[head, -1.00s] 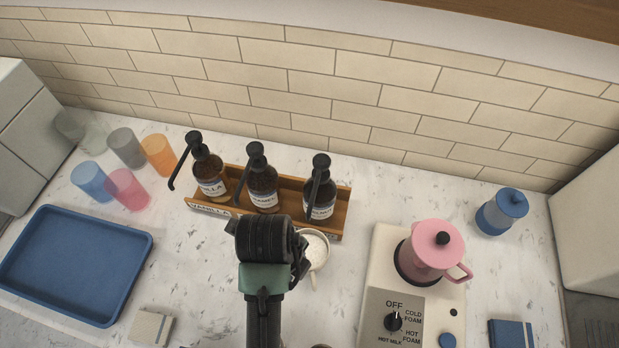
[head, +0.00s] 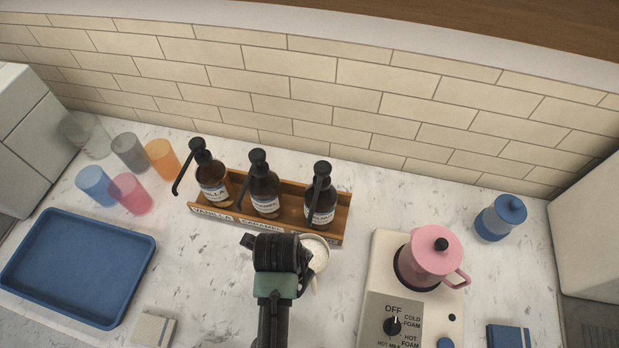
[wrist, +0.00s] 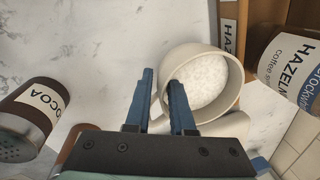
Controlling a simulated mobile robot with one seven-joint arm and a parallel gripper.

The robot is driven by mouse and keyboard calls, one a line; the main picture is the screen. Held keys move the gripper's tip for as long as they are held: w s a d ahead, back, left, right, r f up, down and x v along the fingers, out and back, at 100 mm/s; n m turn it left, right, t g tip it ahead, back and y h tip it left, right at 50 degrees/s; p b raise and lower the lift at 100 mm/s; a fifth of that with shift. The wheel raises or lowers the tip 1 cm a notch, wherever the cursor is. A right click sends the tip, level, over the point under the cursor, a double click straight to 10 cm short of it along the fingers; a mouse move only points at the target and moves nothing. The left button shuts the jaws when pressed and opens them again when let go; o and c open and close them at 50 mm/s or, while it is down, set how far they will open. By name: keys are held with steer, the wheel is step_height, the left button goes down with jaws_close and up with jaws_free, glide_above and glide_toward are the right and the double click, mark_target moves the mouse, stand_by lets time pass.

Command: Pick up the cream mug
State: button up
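The cream mug (head: 324,268), filled with white foam or milk, stands upright on the marble counter in front of the syrup rack. In the head view my gripper (head: 292,262) hides its left side. In the wrist view the mug (wrist: 238,90) sits right of centre. My gripper (wrist: 162,88) has its two blue fingers apart. The right finger overlaps the mug's near left rim, and the left finger is outside over the counter. Whether either finger touches the mug I cannot tell. The handle is mostly hidden in the wrist view.
The wooden syrup rack (head: 334,236) with three pump bottles stands just behind the mug. The frother base (head: 385,262) with a pink pitcher (head: 432,252) is to the right. A cocoa shaker (wrist: 28,112) shows in the wrist view. A blue tray (head: 75,268) and several cups stand left.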

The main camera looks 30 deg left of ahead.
jaws_close()
stand_by(1.1)
